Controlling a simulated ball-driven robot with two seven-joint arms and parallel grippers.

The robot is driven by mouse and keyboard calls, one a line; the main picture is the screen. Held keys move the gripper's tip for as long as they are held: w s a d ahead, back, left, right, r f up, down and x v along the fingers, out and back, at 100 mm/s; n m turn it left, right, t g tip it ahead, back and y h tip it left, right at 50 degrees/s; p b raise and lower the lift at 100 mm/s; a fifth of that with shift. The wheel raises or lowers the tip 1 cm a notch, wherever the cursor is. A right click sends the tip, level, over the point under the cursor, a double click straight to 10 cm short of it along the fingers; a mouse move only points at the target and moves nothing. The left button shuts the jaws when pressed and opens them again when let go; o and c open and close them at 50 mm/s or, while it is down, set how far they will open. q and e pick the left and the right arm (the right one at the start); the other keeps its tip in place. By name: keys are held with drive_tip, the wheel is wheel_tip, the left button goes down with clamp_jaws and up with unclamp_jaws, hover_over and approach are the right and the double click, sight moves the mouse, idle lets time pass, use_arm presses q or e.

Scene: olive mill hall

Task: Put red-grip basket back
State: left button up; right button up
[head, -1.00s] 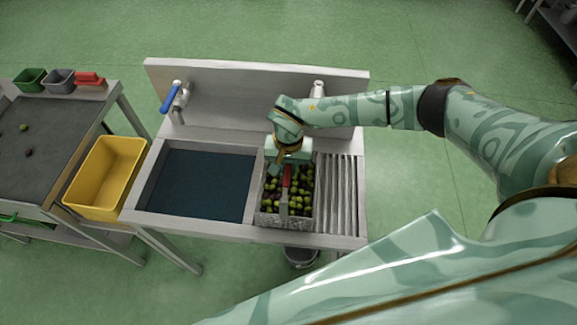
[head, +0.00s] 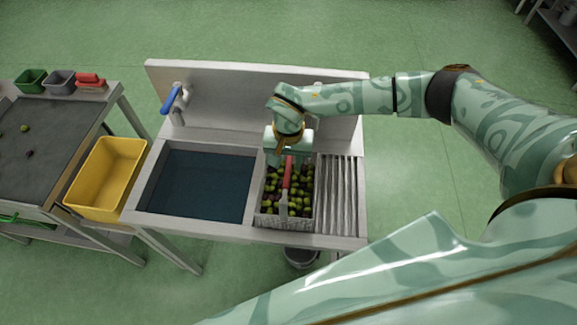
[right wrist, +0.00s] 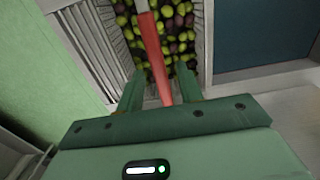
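The basket (head: 287,221) is grey, full of green and dark olives, and stands on the sink unit between the basin and the ribbed drainboard. Its red grip (head: 288,172) stands above the olives. My right gripper (head: 287,152) is at the far end of the grip in the head view. In the right wrist view the two fingers are spread apart, with the red grip (right wrist: 153,48) running between them and gaps on both sides. The fingertips are partly hidden in the head view. My left gripper is not in view.
The basin (head: 200,185) with dark water lies left of the basket, the ribbed drainboard (head: 337,195) right. A blue-handled tap (head: 172,98) stands behind. A yellow crate (head: 105,178) and a side table (head: 45,140) with small tubs are at left. A backsplash (head: 230,88) rises behind.

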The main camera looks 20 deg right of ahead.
wheel_tip(320, 180, up, 8)
drive_tip(key=shift+r, duration=0.25)
idle(1.1)
